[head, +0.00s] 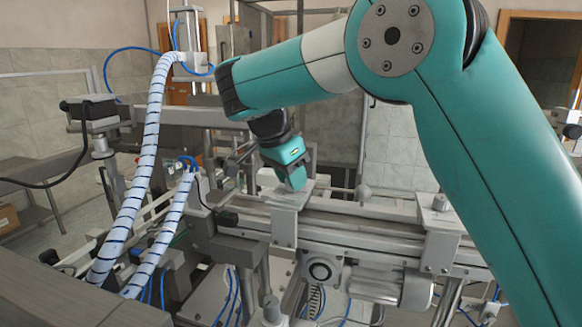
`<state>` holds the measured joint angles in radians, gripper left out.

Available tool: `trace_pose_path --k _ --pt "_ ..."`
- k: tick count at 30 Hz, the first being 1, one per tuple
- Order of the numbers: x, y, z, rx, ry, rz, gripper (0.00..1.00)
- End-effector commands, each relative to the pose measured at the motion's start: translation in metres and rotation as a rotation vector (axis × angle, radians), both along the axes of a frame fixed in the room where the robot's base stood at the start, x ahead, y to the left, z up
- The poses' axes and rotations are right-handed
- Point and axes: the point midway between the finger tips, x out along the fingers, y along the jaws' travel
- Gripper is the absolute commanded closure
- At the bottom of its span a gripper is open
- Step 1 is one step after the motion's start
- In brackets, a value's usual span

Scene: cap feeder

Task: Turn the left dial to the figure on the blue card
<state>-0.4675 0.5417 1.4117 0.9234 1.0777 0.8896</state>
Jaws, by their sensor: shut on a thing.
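My gripper (290,176) is small in the head view, at the end of my teal arm and pointing down over the machine's rail. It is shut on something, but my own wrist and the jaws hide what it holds. I cannot make out the left dial, its figures or the blue card in this view. The gripper is close to a flat grey plate (282,198) on a bracket; I cannot tell whether they touch.
A horizontal metal rail (375,237) runs across the machine to the right. Thick white striped hoses (143,165) rise at the left. A dark sensor box (91,110) stands on a post at far left. A grey cover (60,296) fills the lower left corner.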

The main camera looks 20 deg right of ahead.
Motion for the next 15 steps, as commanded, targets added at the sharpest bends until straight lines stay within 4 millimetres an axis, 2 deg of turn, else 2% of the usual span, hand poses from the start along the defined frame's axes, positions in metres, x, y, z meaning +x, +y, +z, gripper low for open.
trace_pose_path --k 1,15 --pt "0.0014 -0.0001 0.005 0.0 -0.005 -0.04 0.93" --pt "0.0016 -0.0004 0.0033 0.002 -0.006 -0.341 0.93"
